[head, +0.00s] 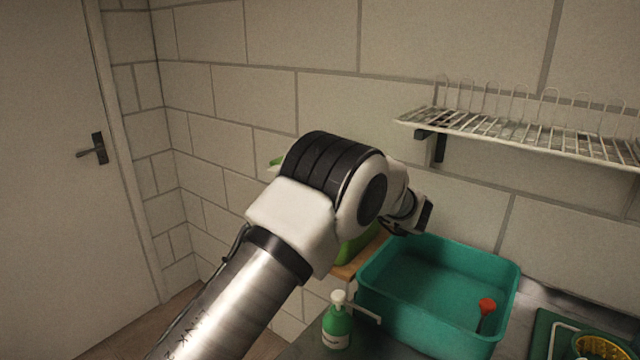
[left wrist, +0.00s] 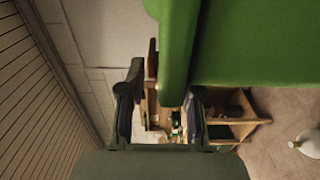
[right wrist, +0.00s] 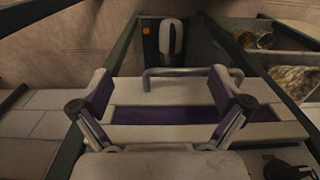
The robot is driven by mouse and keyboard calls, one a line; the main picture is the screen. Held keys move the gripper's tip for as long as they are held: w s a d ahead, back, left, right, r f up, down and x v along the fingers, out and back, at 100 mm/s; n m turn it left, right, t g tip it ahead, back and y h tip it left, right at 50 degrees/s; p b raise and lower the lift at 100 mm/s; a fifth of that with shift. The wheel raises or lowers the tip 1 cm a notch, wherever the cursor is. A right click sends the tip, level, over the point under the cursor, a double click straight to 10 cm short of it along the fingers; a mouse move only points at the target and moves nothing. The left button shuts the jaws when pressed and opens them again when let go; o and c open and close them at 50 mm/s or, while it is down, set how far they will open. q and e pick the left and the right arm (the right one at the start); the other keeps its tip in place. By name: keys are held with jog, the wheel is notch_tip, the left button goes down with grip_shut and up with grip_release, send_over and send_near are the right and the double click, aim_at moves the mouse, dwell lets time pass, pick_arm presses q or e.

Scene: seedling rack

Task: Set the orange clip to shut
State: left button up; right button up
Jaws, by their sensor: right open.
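No orange clip can be made out for certain. A small red-orange piece (head: 487,306) on a dark stem stands in the teal tub (head: 440,335); I cannot tell what it is. A tiny orange spot (right wrist: 146,31) shows near a white-and-dark object in the right wrist view. My left gripper (left wrist: 160,105) has its fingers apart, with the edge of a large green thing (left wrist: 178,60) close in front; whether they touch is unclear. My right gripper (right wrist: 165,100) is open and empty, above a pale surface with a purple strip and a metal handle (right wrist: 190,73).
A white wire rack (head: 520,130) hangs on the tiled wall. A green pump bottle (head: 337,328) stands beside the tub. A dark green tray with a yellow round basket (head: 600,346) is at the lower right. A wooden shelf (left wrist: 235,128) shows in the left wrist view.

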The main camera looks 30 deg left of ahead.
pick_arm(q)
jog(key=d, duration=1.1)
jog(key=shift+s+d, duration=0.2)
jog(key=shift+s, duration=0.2)
